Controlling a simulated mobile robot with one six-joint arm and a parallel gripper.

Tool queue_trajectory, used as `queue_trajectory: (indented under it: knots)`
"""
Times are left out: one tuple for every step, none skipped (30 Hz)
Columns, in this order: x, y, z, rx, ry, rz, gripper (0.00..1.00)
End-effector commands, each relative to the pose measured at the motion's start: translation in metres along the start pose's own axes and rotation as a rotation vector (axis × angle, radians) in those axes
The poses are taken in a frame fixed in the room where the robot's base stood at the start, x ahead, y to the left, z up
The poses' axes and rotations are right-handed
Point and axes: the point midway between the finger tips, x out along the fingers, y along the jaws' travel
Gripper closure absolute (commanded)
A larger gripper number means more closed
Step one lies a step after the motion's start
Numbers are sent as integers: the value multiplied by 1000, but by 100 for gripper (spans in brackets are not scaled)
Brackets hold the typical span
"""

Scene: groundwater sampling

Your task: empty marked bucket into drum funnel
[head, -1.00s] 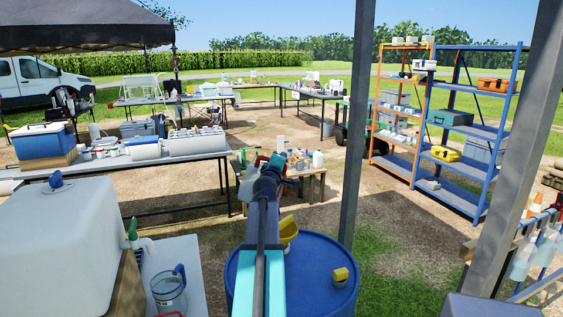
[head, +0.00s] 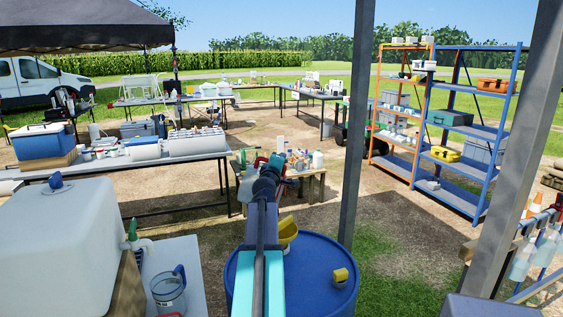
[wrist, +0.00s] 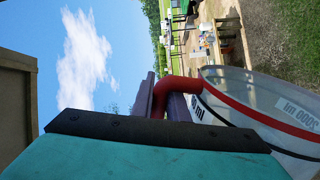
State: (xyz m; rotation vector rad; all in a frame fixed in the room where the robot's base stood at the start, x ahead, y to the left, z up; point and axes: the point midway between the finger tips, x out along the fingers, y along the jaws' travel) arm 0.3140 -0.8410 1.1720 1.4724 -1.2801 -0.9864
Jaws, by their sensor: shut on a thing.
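In the wrist view, my gripper (wrist: 160,98) is shut on the red handle of a clear marked bucket (wrist: 235,88). The bucket has a red band, a black line and "2000 ml" lettering, and the frame cuts it off at the right. Its contents cannot be made out. In the head view, the blue drum (head: 318,285) stands at bottom centre. A yellow funnel (head: 288,228) shows on its far side, partly hidden behind my arm. My gripper and the held bucket cannot be clearly made out in the head view.
A clear jug with a blue handle (head: 168,291) stands on a table beside a white tank with a tap (head: 75,245). A yellow cap (head: 340,276) is on the drum top. Grey posts (head: 357,120) rise behind and right of the drum. A cluttered low bench (head: 310,187) lies beyond.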

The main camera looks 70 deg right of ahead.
Motion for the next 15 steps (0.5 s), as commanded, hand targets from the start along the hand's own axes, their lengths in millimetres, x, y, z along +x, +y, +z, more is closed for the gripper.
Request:
queue_trajectory:
  knots:
    - [0, 2, -4, -7, 2, 0, 100]
    - [0, 1, -5, -14, 1, -1, 100]
    - [0, 1, -8, -25, 1, -1, 100]
    - [0, 0, -10, -34, 1, -2, 100]
    - [0, -1, -12, -46, 1, -2, 100]
    - [0, -2, -15, -61, 1, -3, 100]
    - [0, -3, -17, -73, 1, -3, 100]
    - [0, -4, -20, -84, 1, -3, 100]
    - [0, -5, -22, -99, 0, -3, 100]
    - [0, -5, -24, -111, 0, -2, 100]
    - [0, -6, -26, -122, 0, -3, 100]
    - [0, -8, -29, -135, 0, -2, 100]
    - [0, -9, -31, -144, 1, -2, 100]
    - [0, -10, -32, -151, 1, -2, 100]
    - [0, -11, -34, -159, 1, -2, 100]
